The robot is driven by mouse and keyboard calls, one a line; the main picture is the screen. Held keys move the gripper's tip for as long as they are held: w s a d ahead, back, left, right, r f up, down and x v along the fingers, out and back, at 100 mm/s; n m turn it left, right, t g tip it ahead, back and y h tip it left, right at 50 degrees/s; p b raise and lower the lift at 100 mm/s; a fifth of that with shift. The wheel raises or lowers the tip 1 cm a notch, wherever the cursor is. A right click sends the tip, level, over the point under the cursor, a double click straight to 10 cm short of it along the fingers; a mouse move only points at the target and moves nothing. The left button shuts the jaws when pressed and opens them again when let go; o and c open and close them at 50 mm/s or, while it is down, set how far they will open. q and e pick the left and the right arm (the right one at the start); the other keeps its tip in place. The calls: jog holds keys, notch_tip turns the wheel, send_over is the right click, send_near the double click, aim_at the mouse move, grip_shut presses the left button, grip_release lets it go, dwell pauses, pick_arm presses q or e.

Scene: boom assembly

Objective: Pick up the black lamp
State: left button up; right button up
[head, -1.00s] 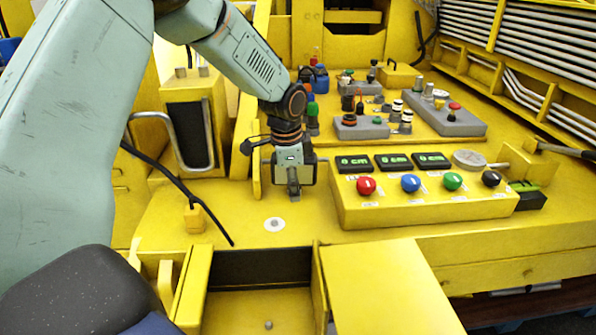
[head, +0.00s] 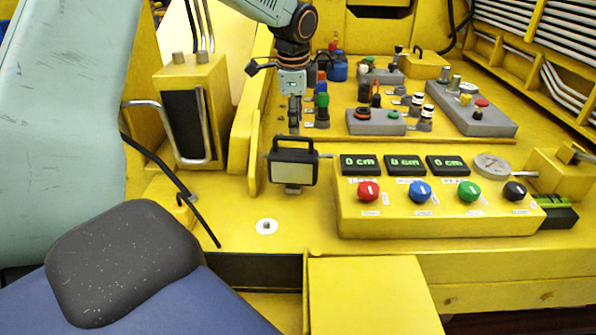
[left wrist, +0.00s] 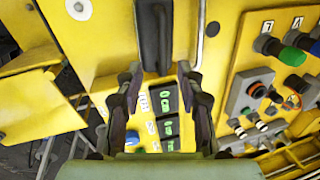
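The black lamp (head: 293,168) stands upright on the yellow console, left of the control box. It has a black frame, a pale front and a handle on top. My left gripper (head: 294,122) shows just above the lamp's handle in the head view, apart from it. In the left wrist view, the left gripper's fingers (left wrist: 158,100) are spread with nothing held between them. A dark upright shape there, seemingly the lamp (left wrist: 154,38), lies beyond the fingertips. My right gripper is not in view.
The control box (head: 430,210) with displays and coloured knobs stands close right of the lamp. Grey button boxes (head: 375,122) lie behind it. A yellow post with a black panel (head: 188,120) stands left. A dark seat (head: 125,262) fills the lower left. Console in front of the lamp is mostly clear.

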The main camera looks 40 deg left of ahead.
aim_at(294, 137)
pick_arm(q)
jog(key=f, duration=0.2)
jog(key=a+f, duration=0.1)
jog(key=f, duration=0.1)
jog(key=w+f, duration=0.1)
jog(key=f, duration=0.1)
jog(key=shift+a+f, duration=0.15)
jog(key=shift+f, duration=0.25)
jog(key=shift+s+a, duration=0.15)
jog(key=shift+a, duration=0.15)
jog(key=shift+w+d+f, duration=0.1)
jog(key=shift+w+d, duration=0.1)
jog(key=shift+w, duration=0.05)
jog(key=c, duration=0.5)
jog(key=shift+s, duration=0.1)
jog(key=shift+c, duration=1.4)
jog(key=shift+s+a, duration=0.1)
jog(key=shift+a, duration=0.05)
grip_shut()
jog(key=shift+w, duration=0.2)
